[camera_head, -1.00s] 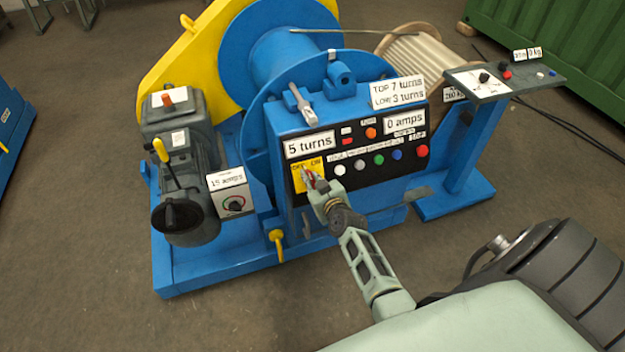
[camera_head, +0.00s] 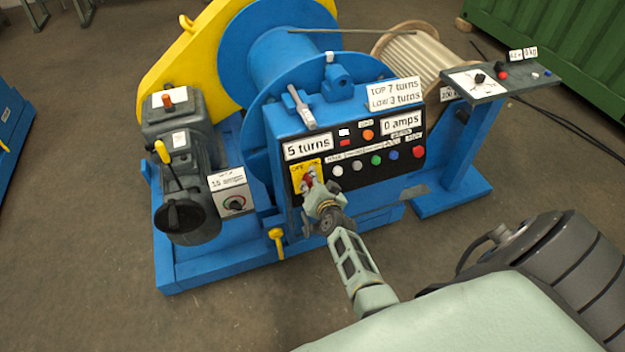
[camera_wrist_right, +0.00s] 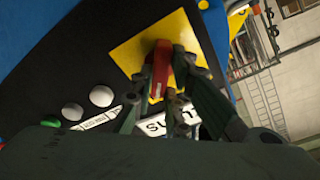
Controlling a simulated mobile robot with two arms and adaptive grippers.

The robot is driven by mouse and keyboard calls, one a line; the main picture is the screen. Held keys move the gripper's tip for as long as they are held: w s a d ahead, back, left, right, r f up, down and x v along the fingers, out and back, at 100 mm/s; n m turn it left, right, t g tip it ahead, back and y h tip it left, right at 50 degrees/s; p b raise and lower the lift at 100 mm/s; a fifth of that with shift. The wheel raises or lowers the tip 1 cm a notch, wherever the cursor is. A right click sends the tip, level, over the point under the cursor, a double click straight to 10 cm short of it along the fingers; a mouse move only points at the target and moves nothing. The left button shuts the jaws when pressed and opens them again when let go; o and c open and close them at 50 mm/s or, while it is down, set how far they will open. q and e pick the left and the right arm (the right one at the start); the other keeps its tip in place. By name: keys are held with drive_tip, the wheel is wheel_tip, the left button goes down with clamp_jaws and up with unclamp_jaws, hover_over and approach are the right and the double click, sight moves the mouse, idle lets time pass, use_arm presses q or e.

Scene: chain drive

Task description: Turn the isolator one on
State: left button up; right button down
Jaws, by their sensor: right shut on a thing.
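The isolator is a red handle (camera_wrist_right: 160,68) on a yellow plate (camera_head: 307,174) with OFF/ON lettering, at the left of the black control panel (camera_head: 347,163). My right gripper (camera_head: 312,190) is at the plate in the head view and covers its lower part. In the right wrist view the gripper fingers (camera_wrist_right: 168,85) are shut around the red handle, with the yellow plate (camera_wrist_right: 140,45) behind it. The handle stands roughly upright in the wrist picture. Its exact setting against the lettering cannot be read. My left gripper is not in view.
Round buttons in white, grey, green, blue and red (camera_head: 418,152) run along the panel to the right of the isolator. A side console (camera_head: 505,86) is at the right.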

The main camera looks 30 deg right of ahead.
drive_tip(key=shift+s+f+m, duration=0.15)
drive_tip(key=shift+f+m, duration=0.1)
drive_tip(key=shift+m, duration=0.45)
drive_tip(key=shift+a+m, duration=0.1)
drive_tip(key=shift+m, duration=0.2)
drive_tip(key=c, duration=1.9)
unclamp_jaws()
drive_tip(key=shift+o, duration=0.9)
drive_tip(key=shift+r, duration=0.15)
